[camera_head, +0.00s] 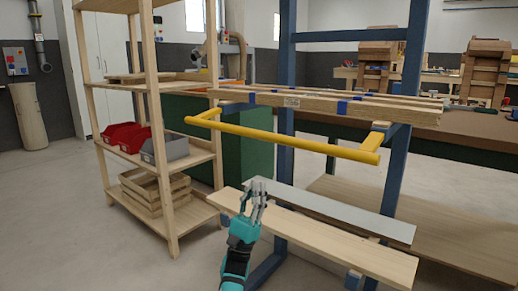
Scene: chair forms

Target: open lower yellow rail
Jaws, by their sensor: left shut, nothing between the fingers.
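One yellow rail (280,138) is in view. It runs across the front of the blue-framed rack (285,75), just below the upper timber boards (320,100), and its ends join short yellow side arms. I see no second yellow rail lower down. My left gripper (257,190) is below the yellow rail and apart from it, in front of the lower pale board (330,238). Its fingers point up and are shut with nothing between them. It hides part of the lower board and the grey panel behind. My right gripper is not in view.
A grey panel (345,212) lies behind the lower pale board on the rack. A wooden shelf (150,88) with red bins (122,137), a grey bin (165,150) and a wooden crate (150,190) stands at left. A workbench (450,130) is behind. Floor is clear at front left.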

